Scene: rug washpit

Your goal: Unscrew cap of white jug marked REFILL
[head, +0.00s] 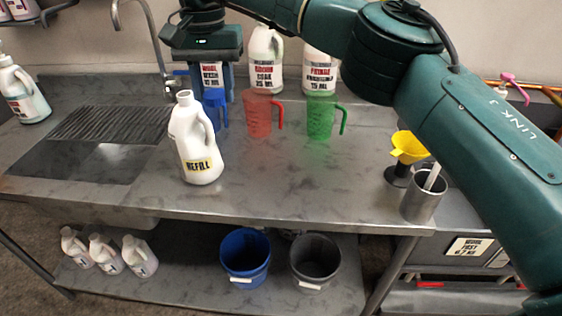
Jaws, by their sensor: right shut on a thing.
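The white jug marked REFILL (200,172) stands upright on the steel worktop, left of the middle, with its handle toward the right. Its narrow neck (184,97) points up, and I see no coloured cap standing out on it. My right gripper (188,78) comes down from above, over and just behind the jug's top. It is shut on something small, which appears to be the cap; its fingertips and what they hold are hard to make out. My left gripper is not in view.
A blue measuring jug (214,108), a red one (258,118) and a green one (320,118) stand behind and right. Labelled jugs (266,60) line the wall. A yellow funnel (408,147) and steel cup (422,205) are at right. The front middle worktop is clear.

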